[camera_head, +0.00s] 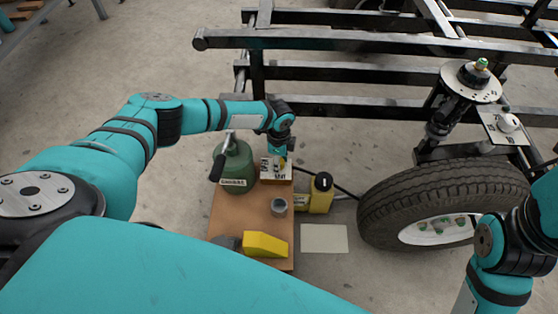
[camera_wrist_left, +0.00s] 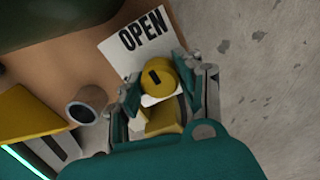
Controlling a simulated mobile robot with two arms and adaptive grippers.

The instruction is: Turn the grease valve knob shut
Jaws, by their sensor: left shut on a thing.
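The yellow round valve knob (camera_wrist_left: 158,76) has a dark mark on its top and sits between my left gripper's fingers in the wrist view. My left gripper (camera_wrist_left: 160,80) is shut on it. In the head view my left gripper (camera_head: 281,156) reaches down to the white label plate (camera_head: 268,176), which reads OPEN and SHUT. The plate's OPEN word (camera_wrist_left: 143,30) also shows in the wrist view; SHUT is hidden there. The green grease canister (camera_head: 236,178) stands just left of the plate. My right gripper is outside the frame; only its arm shows at the lower right.
The brown board (camera_head: 228,220) carries a grey cup (camera_head: 279,205) and a yellow-and-grey tool (camera_head: 264,245). A tyre (camera_head: 390,205) and steel frame (camera_head: 350,110) lie beyond. A pale sheet (camera_head: 324,238) lies on the floor.

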